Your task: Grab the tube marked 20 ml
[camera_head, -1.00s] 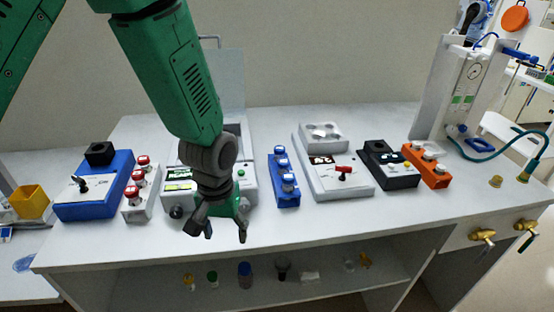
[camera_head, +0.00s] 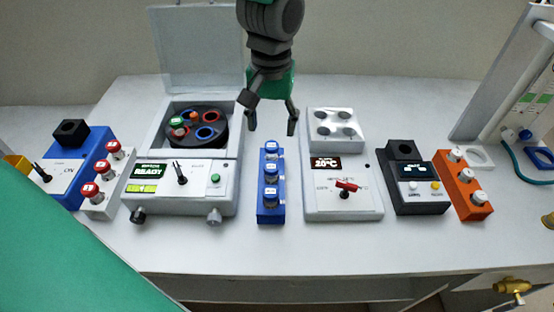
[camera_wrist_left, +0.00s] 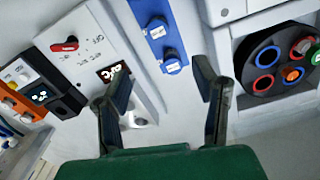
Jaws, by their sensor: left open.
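Three racks of tubes stand on the bench in the head view. The blue rack (camera_head: 270,208) holds tubes with pale labelled tops, and its middle tube (camera_head: 271,172) stands upright. The white rack (camera_head: 100,206) at left holds red-capped tubes (camera_head: 90,191). The orange rack (camera_head: 468,187) at right holds white-topped tubes (camera_head: 474,198). I cannot read a 20 ml mark on any of them. My left gripper (camera_head: 271,120) is open and empty, above and behind the blue rack. In the left wrist view the blue rack (camera_wrist_left: 157,36) shows beyond the open fingers. My right gripper is not in view.
A centrifuge (camera_head: 221,168) with raised clear lid stands left of the blue rack; its rotor (camera_head: 195,130) holds coloured rings. A white heater unit (camera_head: 320,203) and a black device (camera_head: 420,204) stand to the right. The front strip of the bench is clear.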

